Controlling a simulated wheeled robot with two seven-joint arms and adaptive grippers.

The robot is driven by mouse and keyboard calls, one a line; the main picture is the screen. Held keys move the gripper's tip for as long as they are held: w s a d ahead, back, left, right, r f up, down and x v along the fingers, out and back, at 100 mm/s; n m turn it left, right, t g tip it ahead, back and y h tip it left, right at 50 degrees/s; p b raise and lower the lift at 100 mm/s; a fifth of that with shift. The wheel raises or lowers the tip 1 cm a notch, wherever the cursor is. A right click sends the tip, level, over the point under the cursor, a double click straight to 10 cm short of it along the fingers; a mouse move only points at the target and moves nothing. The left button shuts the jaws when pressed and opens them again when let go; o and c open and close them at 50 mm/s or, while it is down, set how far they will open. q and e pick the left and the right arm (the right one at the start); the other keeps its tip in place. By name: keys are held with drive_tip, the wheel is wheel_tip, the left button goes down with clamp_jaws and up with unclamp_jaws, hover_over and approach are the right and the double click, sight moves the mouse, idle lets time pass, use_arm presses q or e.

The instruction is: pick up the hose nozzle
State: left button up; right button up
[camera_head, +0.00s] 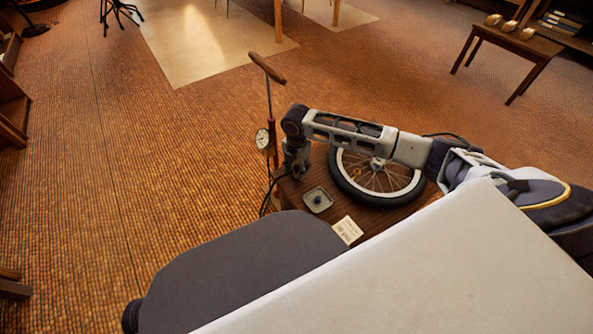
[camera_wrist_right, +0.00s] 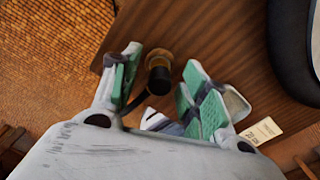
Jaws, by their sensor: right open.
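The hose nozzle (camera_wrist_right: 158,75) looks like a short brass-coloured and black cylinder in the right wrist view. It is on or just above the brown wooden table (camera_wrist_right: 205,45); I cannot tell which. My right gripper (camera_wrist_right: 161,60) is open, with its green-padded fingers on either side of the nozzle and a gap visible on both sides. In the head view my right gripper (camera_head: 296,168) points down over the table's left end, and I cannot make out the nozzle there. My left gripper is not in view.
A spoked wheel (camera_head: 344,182) lies right of the gripper. A pump (camera_head: 272,125) with a wooden handle and gauge stands close at the left.

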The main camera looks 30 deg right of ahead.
sight(297, 166)
clamp_jaws()
drive_tip(key=shift+r, duration=0.1)
idle(0.5)
drive_tip(key=shift+r+p, duration=0.3)
drive_tip(key=shift+r, duration=0.2)
wheel_tip(297, 166, up, 7)
drive_tip(key=p, duration=0.3)
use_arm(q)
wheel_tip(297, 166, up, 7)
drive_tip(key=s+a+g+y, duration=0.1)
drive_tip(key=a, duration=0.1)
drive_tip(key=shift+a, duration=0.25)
use_arm(e)
drive_tip(key=shift+r, duration=0.9)
